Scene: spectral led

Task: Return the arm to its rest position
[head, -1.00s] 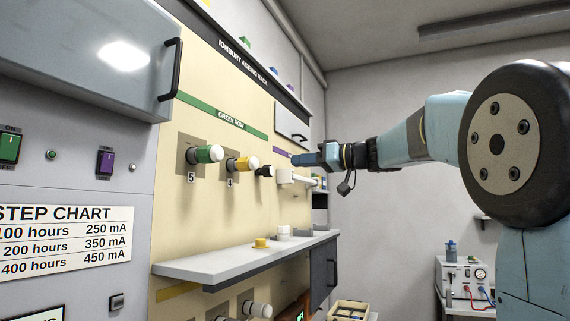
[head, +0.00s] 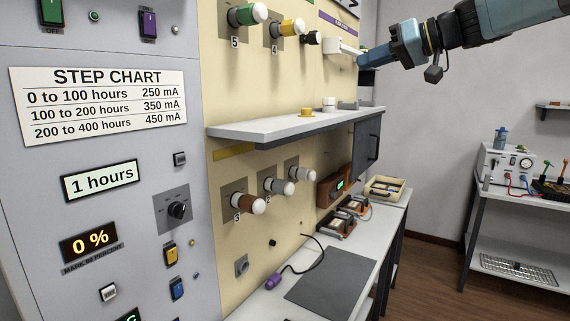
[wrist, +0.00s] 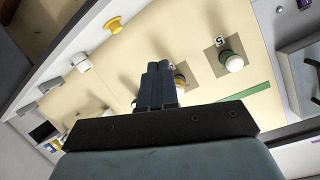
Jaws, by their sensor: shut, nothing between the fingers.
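My gripper (head: 364,60) is at the upper right of the head view, held out in front of the cream rack panel (head: 235,85). In the wrist view my gripper (wrist: 158,68) has its two fingers together with nothing between them. Behind the fingers a yellow-collared knob (wrist: 180,82) is partly hidden. A green-collared knob (wrist: 231,60), marked 5, is right of the fingers in the wrist view. In the head view the green knob (head: 248,14) and yellow knob (head: 291,28) are on the panel, left of my gripper. My arm comes in from the top right.
A grey shelf (head: 250,132) juts from the panel below my gripper, with a yellow cap (head: 306,112) and a white cap (head: 329,104) on it. A white bracket (head: 343,46) is close to my gripper. A bench (head: 485,225) with instruments stands right. Open floor lies between.

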